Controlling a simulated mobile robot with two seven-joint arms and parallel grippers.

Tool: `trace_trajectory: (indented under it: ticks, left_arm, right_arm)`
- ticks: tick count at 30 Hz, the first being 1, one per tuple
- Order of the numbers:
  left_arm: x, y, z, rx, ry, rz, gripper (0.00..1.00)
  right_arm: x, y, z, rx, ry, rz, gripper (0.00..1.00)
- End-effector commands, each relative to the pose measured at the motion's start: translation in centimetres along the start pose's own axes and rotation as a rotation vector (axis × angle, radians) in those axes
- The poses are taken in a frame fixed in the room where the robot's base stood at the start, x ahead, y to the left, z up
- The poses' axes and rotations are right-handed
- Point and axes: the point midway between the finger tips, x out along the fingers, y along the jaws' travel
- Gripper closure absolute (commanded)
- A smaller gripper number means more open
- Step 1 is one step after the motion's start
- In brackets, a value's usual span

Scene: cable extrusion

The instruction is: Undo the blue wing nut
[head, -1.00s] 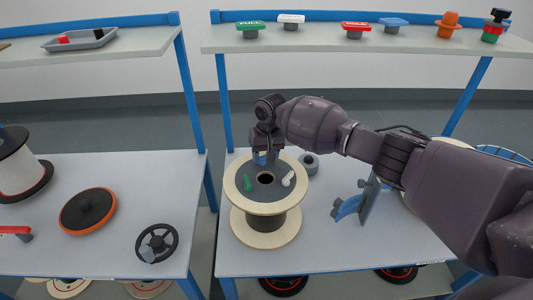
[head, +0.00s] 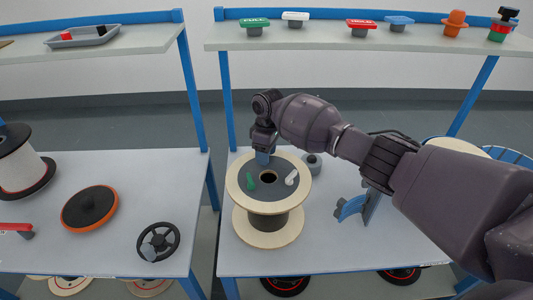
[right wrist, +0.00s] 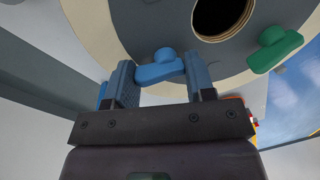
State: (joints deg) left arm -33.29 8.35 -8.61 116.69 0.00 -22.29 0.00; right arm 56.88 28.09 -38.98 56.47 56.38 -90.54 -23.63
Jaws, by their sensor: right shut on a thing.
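A wooden spool (head: 234,184) with a grey top disc and a dark centre hole stands on the right table. The blue wing nut (right wrist: 160,70) sits on the disc near the hole in the right wrist view; in the head view my gripper mostly hides it. My right gripper (head: 264,158) points down at the far side of the spool top. Its two blue-grey fingers (right wrist: 160,80) are on either side of the wing nut and shut on it. A green wing nut (head: 251,180) and a white one (head: 292,177) also sit on the disc. My left gripper is not in view.
A grey round part (head: 312,164) lies just right of the spool. A blue-and-grey bracket (head: 358,204) stands further right under my right arm. A shelf (head: 330,38) with several coloured knobs runs behind. The left table (head: 110,240) holds wheels and a reel.

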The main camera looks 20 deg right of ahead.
Motion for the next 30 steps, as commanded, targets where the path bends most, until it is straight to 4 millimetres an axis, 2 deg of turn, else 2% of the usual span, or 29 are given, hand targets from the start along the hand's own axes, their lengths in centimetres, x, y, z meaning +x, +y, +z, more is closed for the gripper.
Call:
trace_trajectory:
  ticks: [30]
  left_arm:
    - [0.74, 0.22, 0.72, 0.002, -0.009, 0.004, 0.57]
  right_arm:
    - [0.09, -0.45, -0.7, -0.962, -0.096, 0.002, 0.74]
